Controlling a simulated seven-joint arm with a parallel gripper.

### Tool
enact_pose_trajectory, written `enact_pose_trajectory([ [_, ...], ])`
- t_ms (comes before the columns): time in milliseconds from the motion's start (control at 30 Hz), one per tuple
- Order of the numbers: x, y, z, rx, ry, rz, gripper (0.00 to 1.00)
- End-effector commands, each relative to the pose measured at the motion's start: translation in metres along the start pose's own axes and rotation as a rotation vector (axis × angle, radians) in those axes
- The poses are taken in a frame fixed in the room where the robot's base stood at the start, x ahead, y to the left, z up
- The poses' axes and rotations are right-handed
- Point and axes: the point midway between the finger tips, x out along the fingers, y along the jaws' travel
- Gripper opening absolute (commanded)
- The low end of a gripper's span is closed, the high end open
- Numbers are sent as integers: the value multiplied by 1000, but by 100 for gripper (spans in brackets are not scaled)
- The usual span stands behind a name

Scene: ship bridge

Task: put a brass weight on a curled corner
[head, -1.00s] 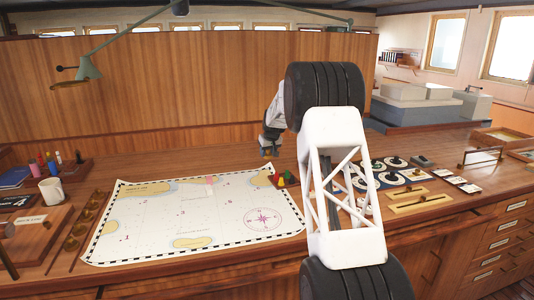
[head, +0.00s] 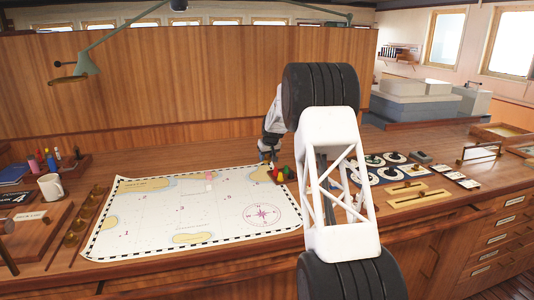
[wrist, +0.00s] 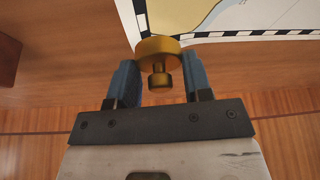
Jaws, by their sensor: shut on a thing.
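The paper chart (head: 160,222) lies on the wooden desk, with its upper-left corner raised a little. My gripper (head: 266,158) is at the chart's upper-right corner, partly hidden behind my arm in the head view. In the wrist view my gripper (wrist: 158,88) is shut on a brass weight (wrist: 159,48), its knob between the blue fingers. The weight's wide disc is beside the chart's border (wrist: 250,35). Whether it touches the paper or desk cannot be told.
A rack with several brass weights (head: 86,217) stands left of the chart. A small holder with red, yellow and green pieces (head: 281,174) is close to my gripper. A white mug (head: 50,187) is at the left. Instruments and brass rulers (head: 419,195) lie at the right.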

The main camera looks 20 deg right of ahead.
Motion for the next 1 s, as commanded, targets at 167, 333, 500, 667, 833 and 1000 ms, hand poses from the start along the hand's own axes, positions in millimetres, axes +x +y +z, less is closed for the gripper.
enact_pose_trajectory([
  [167, 8, 0, 3, 0, 1, 0, 15],
  [333, 13, 0, 5, -1, 3, 1, 15],
  [500, 15, 0, 6, -1, 2, 1, 15],
  [667, 15, 0, 6, 0, 2, 1, 15],
  [833, 15, 0, 6, 0, 2, 1, 15],
  [1000, 15, 0, 6, 0, 2, 1, 15],
])
